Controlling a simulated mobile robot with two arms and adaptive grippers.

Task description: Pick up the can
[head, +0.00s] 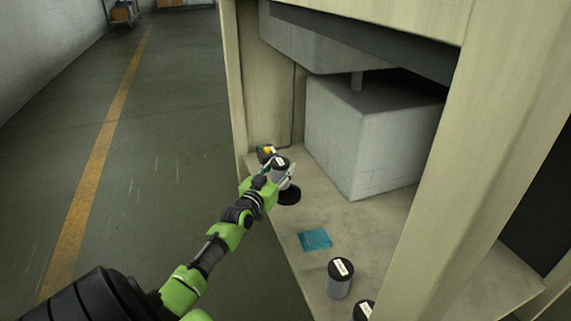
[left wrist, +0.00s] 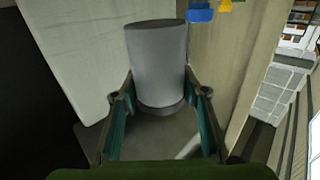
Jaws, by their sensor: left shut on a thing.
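The can (head: 281,165) is a grey cylinder with a dark top and a white label, at the back left of the pale machine ledge. My left gripper (head: 278,178) is shut on it, with a finger on either side. In the left wrist view the grey can (left wrist: 158,62) stands between the two teal-padded fingers (left wrist: 160,105), with a darker band at its near end. A black round disc (head: 289,197) shows just below the can; I cannot tell whether they touch. My right gripper is not in view.
A small box with a yellow button (head: 266,152) sits close behind the can. A large grey block (head: 360,140) stands to the right. A teal cloth-like square (head: 315,240), another dark-topped can (head: 340,278) and a partly hidden one (head: 363,311) are nearer. A beige post (head: 480,150) bounds the right.

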